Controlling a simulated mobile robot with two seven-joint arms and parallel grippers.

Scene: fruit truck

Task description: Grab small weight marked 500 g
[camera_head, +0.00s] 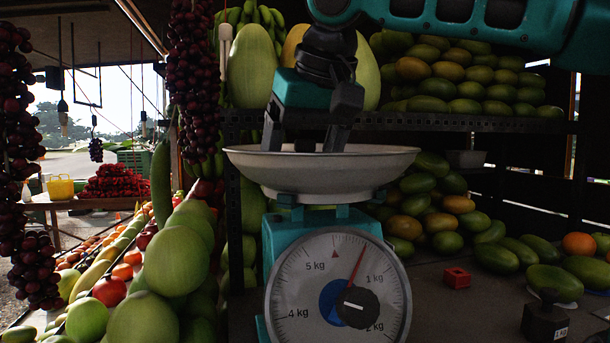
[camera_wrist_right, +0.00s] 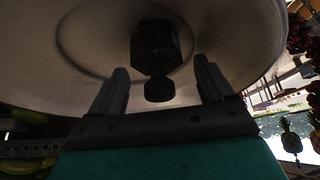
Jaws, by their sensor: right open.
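The dial needle points between the top mark and 1 kg. My left gripper is not in view.
A black weight with a white label (camera_head: 546,318) stands on the counter at right. A small red block (camera_head: 457,278) lies near it. Green melons (camera_head: 172,261) crowd the scale's left side, and mangoes (camera_head: 440,205) are piled behind it. A shelf edge (camera_head: 450,123) runs behind the gripper.

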